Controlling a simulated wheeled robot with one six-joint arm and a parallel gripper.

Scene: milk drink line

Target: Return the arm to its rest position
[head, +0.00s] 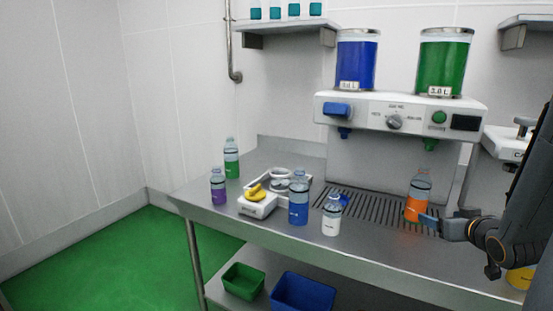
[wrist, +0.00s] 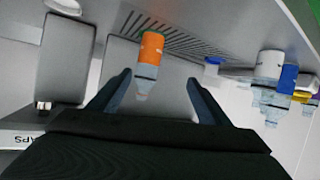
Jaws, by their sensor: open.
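My gripper (head: 431,221) comes in from the right in the head view, low over the steel counter. Its two fingers show in the wrist view (wrist: 157,98), spread wide apart and empty. An orange bottle (head: 417,197) with a clear neck stands on the right end of the drip grate, just past the fingertips. In the wrist view the orange bottle (wrist: 150,55) lies ahead, between the lines of the fingers, and no finger is seen pressing on it. My arm fills the right edge of the head view.
A white bottle (head: 331,217) and a blue bottle (head: 298,200) stand left of the grate (head: 372,208). Purple (head: 218,189) and green (head: 231,160) bottles stand farther left. The dispenser (head: 400,112) rises behind. Green (head: 243,281) and blue (head: 302,292) bins sit on the lower shelf.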

